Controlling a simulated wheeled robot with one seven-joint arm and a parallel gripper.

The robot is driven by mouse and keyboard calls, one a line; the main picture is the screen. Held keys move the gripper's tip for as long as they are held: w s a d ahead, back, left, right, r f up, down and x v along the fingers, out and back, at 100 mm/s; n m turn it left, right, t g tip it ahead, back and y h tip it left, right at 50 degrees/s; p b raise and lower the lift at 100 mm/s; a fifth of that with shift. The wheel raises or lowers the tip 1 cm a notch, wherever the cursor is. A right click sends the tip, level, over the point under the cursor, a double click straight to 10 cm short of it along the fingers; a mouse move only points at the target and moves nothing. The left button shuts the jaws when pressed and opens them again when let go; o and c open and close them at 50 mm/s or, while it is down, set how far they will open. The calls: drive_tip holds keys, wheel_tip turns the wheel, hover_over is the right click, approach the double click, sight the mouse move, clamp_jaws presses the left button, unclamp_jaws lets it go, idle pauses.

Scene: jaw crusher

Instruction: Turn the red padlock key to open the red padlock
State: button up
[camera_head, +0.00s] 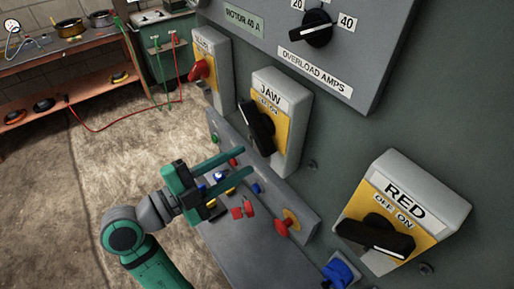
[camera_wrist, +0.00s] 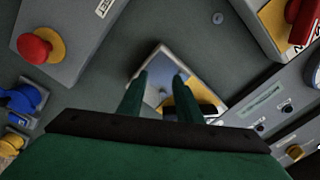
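My gripper (camera_head: 247,160) is at the lower centre of the head view, above the sloped shelf, with two teal fingers pointing right. The fingers stand apart with nothing visible between them. In the wrist view the fingers (camera_wrist: 161,80) are also apart, in front of a light box with a yellow plate. Small red pieces (camera_head: 237,212) lie on the shelf below the gripper, next to yellow and blue ones. They could be the red padlock or its key, but are too small to tell apart. Neither can be made out for certain in the wrist view.
The JAW switch (camera_head: 260,131) and RED switch (camera_head: 375,236) have black handles and stick out from the panel. A red button (camera_head: 287,222) stands on the shelf edge; a red button (camera_wrist: 35,48) shows in the wrist view. A blue object (camera_head: 340,272) sits lower right.

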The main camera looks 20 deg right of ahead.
drive_tip(key=shift+s+a, duration=0.1)
drive_tip(key=shift+a, duration=0.05)
drive_tip(key=s+a, duration=0.1)
drive_tip(key=a, duration=0.6)
drive_tip(key=shift+s+a, duration=0.2)
drive_tip(key=shift+a, duration=0.05)
idle(1.1)
idle(0.5)
